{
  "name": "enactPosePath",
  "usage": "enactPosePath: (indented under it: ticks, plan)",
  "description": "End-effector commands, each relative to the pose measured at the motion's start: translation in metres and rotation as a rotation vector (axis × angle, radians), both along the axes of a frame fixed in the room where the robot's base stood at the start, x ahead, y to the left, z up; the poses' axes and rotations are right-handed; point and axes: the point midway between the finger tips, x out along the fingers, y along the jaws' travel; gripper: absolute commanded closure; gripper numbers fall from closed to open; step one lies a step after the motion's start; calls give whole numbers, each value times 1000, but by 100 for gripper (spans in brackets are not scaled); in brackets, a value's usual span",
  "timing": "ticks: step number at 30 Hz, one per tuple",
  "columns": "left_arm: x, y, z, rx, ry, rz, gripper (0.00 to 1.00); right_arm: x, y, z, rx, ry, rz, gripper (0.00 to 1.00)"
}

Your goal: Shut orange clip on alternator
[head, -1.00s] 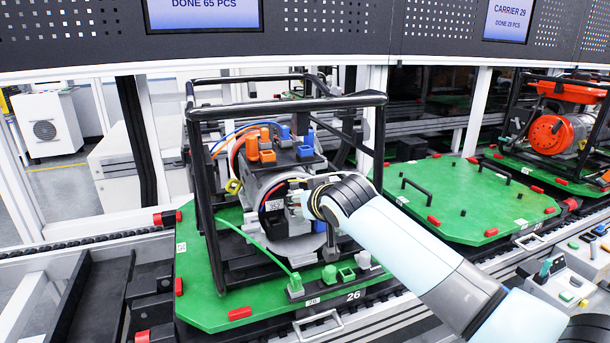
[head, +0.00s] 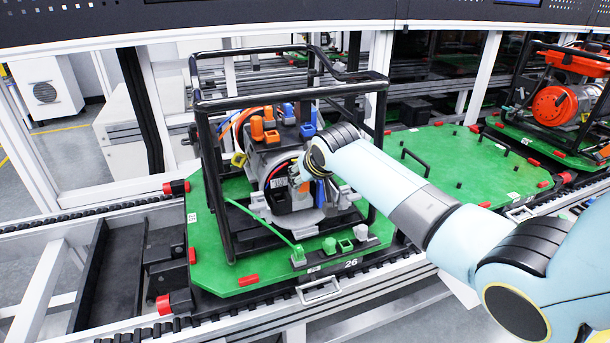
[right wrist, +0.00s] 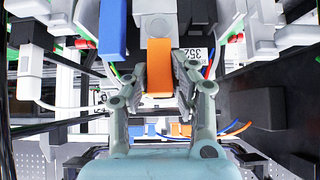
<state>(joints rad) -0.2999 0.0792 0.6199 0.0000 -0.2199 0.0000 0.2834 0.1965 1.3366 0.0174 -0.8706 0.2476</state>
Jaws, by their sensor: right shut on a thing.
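The alternator (head: 262,160) sits inside a black tube frame on a green pallet. Orange and blue plugs stand on its top, and wires and connectors show on its front. My right gripper (right wrist: 158,82) reaches its front from the right. In the right wrist view the orange clip (right wrist: 159,66) lies upright between the two fingers, below a light grey housing (right wrist: 156,22), and the fingers are shut on it. A blue clip (right wrist: 112,30) hangs to its left. In the head view my wrist largely hides the fingertips and the clip. My left gripper is out of view.
Black tube frame bars (head: 226,105) surround the alternator. Green connectors (head: 329,245) stand at the front edge of its pallet (head: 215,268). An empty green pallet (head: 450,160) is to the right, and another carries an orange machine (head: 553,106).

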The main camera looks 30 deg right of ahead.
Motion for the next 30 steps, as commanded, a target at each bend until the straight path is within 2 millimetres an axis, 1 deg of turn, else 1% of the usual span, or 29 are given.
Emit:
enactPosePath:
  ticks: [3,4,9,17,20,23,30]
  plan:
    - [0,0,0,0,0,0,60,1,0,1,-1,-4,0,100]
    - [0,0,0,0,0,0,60,1,0,1,-1,-4,0,75]
    - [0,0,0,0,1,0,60,1,0,1,-1,-3,0,54]
    - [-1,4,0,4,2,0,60,0,0,1,0,-2,0,54]
    - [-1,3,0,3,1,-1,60,-4,1,4,-1,-1,-1,54]
    - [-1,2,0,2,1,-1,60,-12,3,13,-1,-3,0,54]
    - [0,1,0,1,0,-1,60,-45,10,49,-3,-5,1,54]
